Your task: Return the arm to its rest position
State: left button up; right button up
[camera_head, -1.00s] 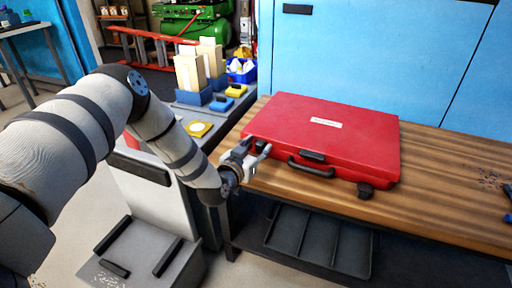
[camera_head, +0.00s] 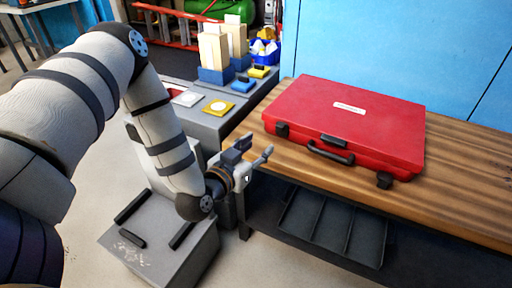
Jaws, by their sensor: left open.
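My left arm (camera_head: 160,130) comes in from the left and bends down at its elbow. My left gripper (camera_head: 257,151) is open and empty, just off the near left corner of the wooden bench. A closed red case (camera_head: 345,115) with a black handle and black latches lies flat on the bench, to the right of the gripper and apart from it. My right gripper is not in view.
The wooden bench (camera_head: 455,195) has free room right of the case. A dark tray (camera_head: 335,225) sits below it. Behind the gripper, a grey surface holds a yellow piece (camera_head: 218,107) and blue holders (camera_head: 216,74) with pale blocks. Blue cabinets stand behind.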

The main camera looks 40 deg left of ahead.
pick_arm(q)
jog(key=s+d+f+m+g+h+p, duration=0.1)
jog(key=s+d+f+g+h+p, duration=0.1)
jog(key=s+d+f+g, duration=0.4)
jog(key=s+d+f+m+g+h+p, duration=0.1)
jog(key=s+d+f+g+h+p, duration=0.1)
jog(key=s+d+f, duration=0.45)
jog(key=s+r+g+p, duration=0.1)
jog(key=s+g, duration=0.2)
jog(key=s, duration=0.6)
jog(key=s+r+g+p, duration=0.1)
jog(key=s+g, duration=0.3)
jog(key=s, duration=0.6)
jog(key=s+r+g+y+p, duration=0.1)
jog(key=s+g+p, duration=0.1)
jog(key=s, duration=0.8)
jog(key=shift+s+r+g, duration=0.25)
jog(key=shift+r+g, duration=0.15)
jog(key=shift+g, duration=0.3)
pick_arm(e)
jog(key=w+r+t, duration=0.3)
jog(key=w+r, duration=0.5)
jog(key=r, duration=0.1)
pick_arm(q)
jog(key=shift+w+a, duration=0.1)
